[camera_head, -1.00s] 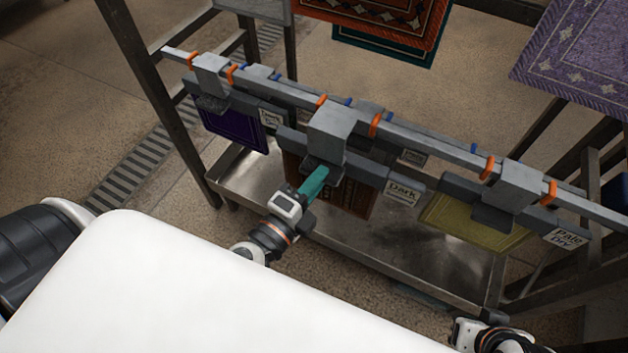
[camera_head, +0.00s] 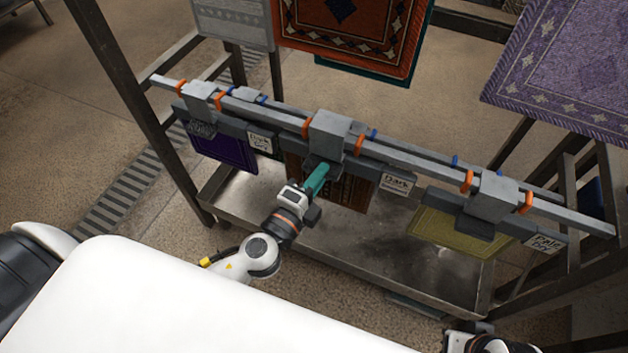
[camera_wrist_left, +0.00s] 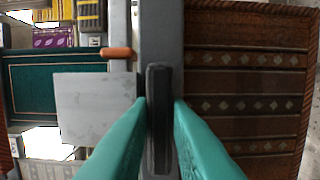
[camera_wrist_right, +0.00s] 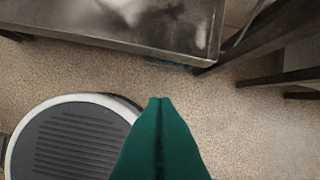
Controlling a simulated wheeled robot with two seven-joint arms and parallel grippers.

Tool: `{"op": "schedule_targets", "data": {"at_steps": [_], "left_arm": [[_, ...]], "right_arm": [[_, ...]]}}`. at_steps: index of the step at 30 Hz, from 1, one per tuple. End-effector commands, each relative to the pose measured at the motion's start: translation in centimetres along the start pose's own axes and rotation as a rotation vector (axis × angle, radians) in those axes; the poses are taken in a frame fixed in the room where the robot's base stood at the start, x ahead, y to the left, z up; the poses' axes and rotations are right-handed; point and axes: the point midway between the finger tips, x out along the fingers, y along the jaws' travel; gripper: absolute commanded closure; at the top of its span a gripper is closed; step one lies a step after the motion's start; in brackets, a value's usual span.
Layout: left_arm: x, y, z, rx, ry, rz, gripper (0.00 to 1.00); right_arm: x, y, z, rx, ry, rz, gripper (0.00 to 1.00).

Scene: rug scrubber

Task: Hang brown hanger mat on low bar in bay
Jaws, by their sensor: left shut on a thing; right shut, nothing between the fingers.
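The brown mat (camera_head: 352,193) hangs below its grey hanger, labelled "Dark", at the middle of the low bar (camera_head: 425,165). The hanger's block-shaped hook (camera_head: 328,136) is at the bar between two orange markers; full seating cannot be told. My left gripper (camera_head: 318,178) is shut on the dark tab under the hook. In the left wrist view its teal fingers (camera_wrist_left: 158,105) flank that tab (camera_wrist_left: 158,120), with the brown mat (camera_wrist_left: 245,85) at right. My right gripper (camera_wrist_right: 160,102) is shut and empty, over the floor; in the head view only its wrist shows.
A purple mat (camera_head: 222,150) hangs to the left on the bar and a yellow mat (camera_head: 450,228) to the right. A metal tray (camera_head: 285,215) lies below. An orange-red rug (camera_head: 385,45) and a lilac rug (camera_head: 570,75) hang higher. Dark rack posts (camera_head: 125,95) flank the bay.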

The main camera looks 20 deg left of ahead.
Motion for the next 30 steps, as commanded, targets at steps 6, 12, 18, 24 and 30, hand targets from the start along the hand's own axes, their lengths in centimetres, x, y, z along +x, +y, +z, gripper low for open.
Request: {"op": "schedule_targets", "data": {"at_steps": [6, 12, 18, 24, 30], "left_arm": [[1.3, 0.2, -0.2, 0.0, 0.001, 0.003, 1.0], [1.4, -1.7, -0.2, 0.0, 0.0, 0.002, 1.0], [1.3, -2.6, -0.2, 0.001, 0.001, 0.003, 1.0], [1.3, -2.9, -0.2, 0.001, 0.001, 0.003, 1.0], [1.3, -2.9, -0.2, 0.001, 0.001, 0.003, 1.0]], "right_arm": [[1.7, 0.1, 0.0, -0.001, 0.009, 0.002, 1.0], [1.4, 0.1, -0.3, 0.0, -0.003, 0.0, 1.0], [0.4, 0.0, -0.6, 0.0, -0.009, -0.001, 1.0], [-0.2, 0.0, -0.7, 0.001, -0.01, -0.002, 1.0], [-0.3, 0.0, -0.7, 0.001, -0.011, -0.002, 1.0]]}}
